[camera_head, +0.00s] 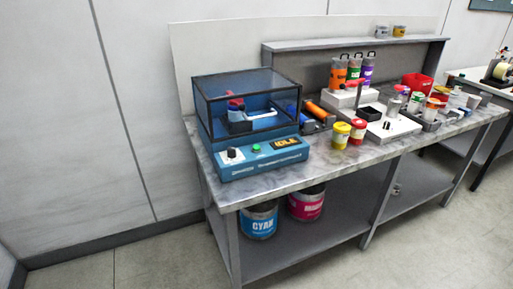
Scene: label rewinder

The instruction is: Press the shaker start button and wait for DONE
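The shaker (262,165) is a blue machine at the left end of the bench, with a dark-framed clear cover over its chamber. A small can with a red band (235,105) and a white bar show inside. The front panel has a black knob (232,153), a green button (256,148) and a display (285,143) with orange text that appears to read IDLE. The green button is uncovered, between the knob and the display. Neither of my grippers is in view.
The bench (240,192) stands against the wall. Red and yellow jars (357,132), tall colour bottles (353,72) and a red bin (417,84) are right of the shaker. Cyan (259,221) and magenta (306,204) buckets stand on the lower shelf. Floor in front is clear.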

